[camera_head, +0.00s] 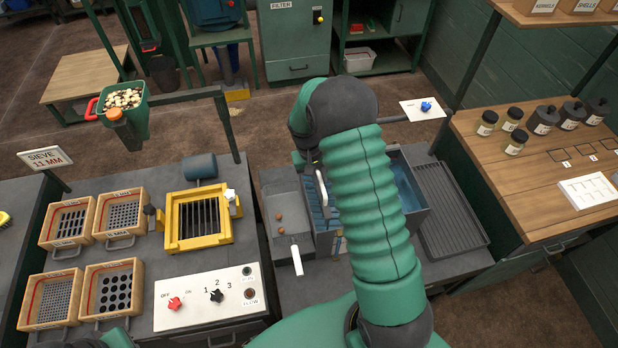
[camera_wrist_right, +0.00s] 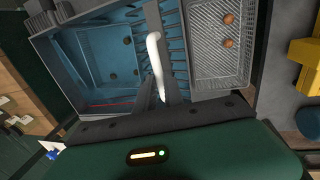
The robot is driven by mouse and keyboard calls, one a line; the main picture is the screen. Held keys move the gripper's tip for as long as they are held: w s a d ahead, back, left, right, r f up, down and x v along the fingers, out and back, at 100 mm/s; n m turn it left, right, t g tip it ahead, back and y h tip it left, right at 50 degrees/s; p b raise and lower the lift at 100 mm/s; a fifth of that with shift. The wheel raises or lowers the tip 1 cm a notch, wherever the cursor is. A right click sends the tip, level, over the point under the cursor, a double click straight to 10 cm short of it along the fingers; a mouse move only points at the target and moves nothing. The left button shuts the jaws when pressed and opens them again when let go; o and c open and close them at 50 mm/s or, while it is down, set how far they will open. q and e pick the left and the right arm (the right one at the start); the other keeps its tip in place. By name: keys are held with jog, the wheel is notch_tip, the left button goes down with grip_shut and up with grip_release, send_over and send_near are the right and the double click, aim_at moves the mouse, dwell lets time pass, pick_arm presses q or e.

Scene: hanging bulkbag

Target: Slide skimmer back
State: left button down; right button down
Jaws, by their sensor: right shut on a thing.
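My right gripper (camera_head: 322,195) reaches over the blue tank (camera_head: 408,186) in the head view, partly hidden by my own arm. In the right wrist view its fingers (camera_wrist_right: 163,92) are closed around an upright white handle (camera_wrist_right: 155,52), which I take to be the skimmer's. The white handle also shows in the head view (camera_head: 320,186). The skimmer's lower part is hard to make out behind the fingers. The blue tank in the wrist view (camera_wrist_right: 78,28) holds several brown nuts. My left gripper is not clearly in view.
A mesh tray (camera_wrist_right: 215,70) with two brown nuts is beside the tank. A second white handle (camera_head: 296,260) sticks out in front. A ribbed drainboard (camera_head: 450,212) lies right of the tank. A yellow sieve frame (camera_head: 198,220) and control panel (camera_head: 208,297) stand left.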

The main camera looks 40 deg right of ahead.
pick_arm(q)
jog(key=shift+s+d, duration=0.1)
pick_arm(e)
jog(key=s+d, duration=0.5)
jog(key=d, duration=0.4)
jog(key=s+d, duration=0.5)
jog(key=d, duration=0.4)
jog(key=s+d, duration=0.5)
jog(key=d, duration=0.5)
jog(key=shift+s, duration=0.35)
jog(key=shift+d+r, duration=0.1)
jog(key=c, duration=1.5)
grip_release()
pick_arm(q)
jog(key=shift+s+d+r, duration=0.1)
jog(key=shift+s+d, duration=0.05)
jog(key=shift+d, duration=0.05)
pick_arm(e)
jog(key=shift+o, duration=0.2)
jog(key=shift+s+d, duration=0.1)
jog(key=shift+d, duration=0.05)
